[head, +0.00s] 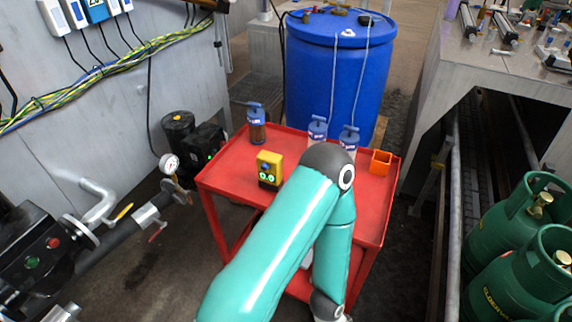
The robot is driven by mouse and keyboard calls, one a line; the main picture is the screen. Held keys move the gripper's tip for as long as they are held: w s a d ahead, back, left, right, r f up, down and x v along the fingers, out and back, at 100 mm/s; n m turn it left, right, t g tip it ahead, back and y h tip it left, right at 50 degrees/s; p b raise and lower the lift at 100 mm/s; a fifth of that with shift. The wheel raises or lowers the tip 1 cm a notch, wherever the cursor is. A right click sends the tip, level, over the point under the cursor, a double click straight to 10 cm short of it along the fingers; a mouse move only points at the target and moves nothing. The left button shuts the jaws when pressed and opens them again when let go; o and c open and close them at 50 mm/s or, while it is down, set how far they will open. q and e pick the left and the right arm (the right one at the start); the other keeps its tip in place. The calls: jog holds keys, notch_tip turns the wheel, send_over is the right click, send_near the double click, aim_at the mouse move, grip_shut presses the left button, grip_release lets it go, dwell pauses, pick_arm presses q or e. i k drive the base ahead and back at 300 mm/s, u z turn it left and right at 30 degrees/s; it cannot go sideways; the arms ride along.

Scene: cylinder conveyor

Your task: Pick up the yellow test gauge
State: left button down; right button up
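The yellow test gauge (269,163) is a small yellow box with a dark lower front and two round green lights. It stands upright on the red cart's top (228,178), left of the middle, with nothing holding it. One of my teal arms rises from the bottom edge, bends just right of the gauge and runs back down in front of the cart. Its wrist is at the bottom edge and its gripper is out of the picture. My other gripper is not in view either.
Three blue-capped bottles, one at the back left (257,125) and two at the back (317,130) (348,139), share the cart with an orange open box (381,162). A blue drum (335,75) stands behind. Green gas cylinders (510,225) stand right; pipework with a dial (169,163) is left.

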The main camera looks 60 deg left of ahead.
aim_at(273, 176)
jog(key=z, duration=0.55)
jog(key=i, duration=0.2)
jog(key=u, duration=3.25)
jog(key=i, duration=0.65)
jog(key=z, duration=0.35)
jog(key=k, duration=0.6)
jog(key=u, duration=0.4)
